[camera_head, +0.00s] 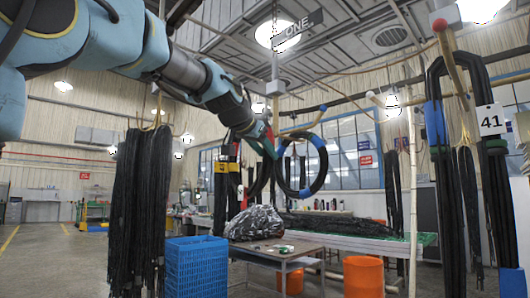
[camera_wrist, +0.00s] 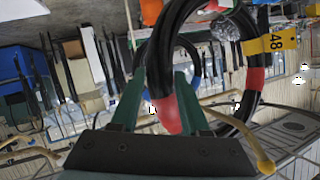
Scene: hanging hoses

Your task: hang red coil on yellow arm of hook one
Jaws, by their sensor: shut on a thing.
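My gripper (camera_head: 268,143) is at the end of the outstretched arm, high near the middle of the head view. In the wrist view its green fingers (camera_wrist: 158,98) are shut on the red-banded part of a black hose coil, the red coil (camera_wrist: 167,112). Its black loop runs up and away from the fingers. Hook one, with its ONE sign (camera_head: 296,30), hangs from the ceiling just above my gripper. A curved yellow-tipped arm (camera_wrist: 264,160) shows just right of my gripper in the wrist view. I cannot tell whether the coil touches it.
A black coil with blue bands (camera_head: 318,142) hangs right beside my gripper. A coil with a yellow 48 tag (camera_wrist: 278,41) is close in the wrist view. A blue crate (camera_head: 196,265), a table and orange buckets (camera_head: 363,277) stand below. Hoses tagged 41 (camera_head: 491,121) hang at right.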

